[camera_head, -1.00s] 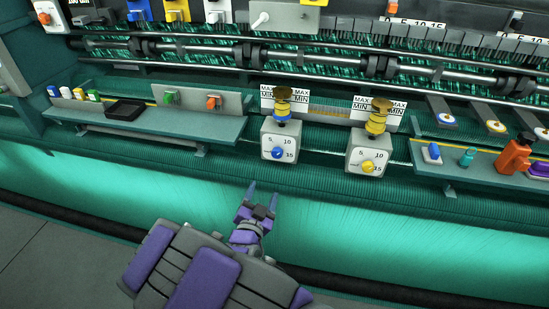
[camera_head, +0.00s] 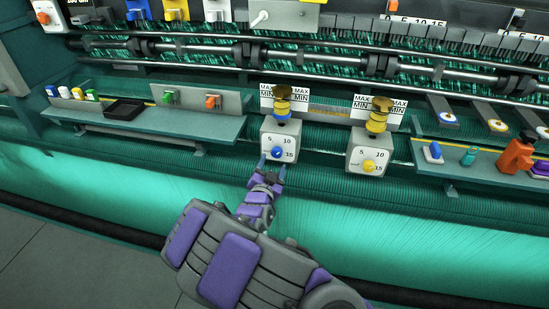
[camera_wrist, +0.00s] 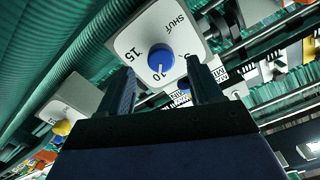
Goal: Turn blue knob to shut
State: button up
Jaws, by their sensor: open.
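The blue knob (camera_head: 277,153) is on the front of a white dial box (camera_head: 268,145) on the machine's lower rail. In the wrist view the blue knob (camera_wrist: 160,58) shows a white pointer line aimed near the 10 mark. The word SHUT is on the far side of the dial face (camera_wrist: 150,33), and 15 is at its left. My gripper (camera_head: 272,165) is open, with its fingertips just below the knob. In the wrist view my gripper's fingers (camera_wrist: 160,75) stand on either side of the knob, apart from it, with nothing between them.
A second dial box with a yellow knob (camera_head: 368,166) stands to the right. Yellow and blue stacked discs (camera_head: 282,108) rise above the blue knob's box. A shelf (camera_head: 215,128) with small items is at the left. An orange bottle (camera_head: 516,156) stands on the right shelf.

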aim_at(275, 155)
jog(key=shift+x, duration=2.4)
jog(key=c, duration=1.1)
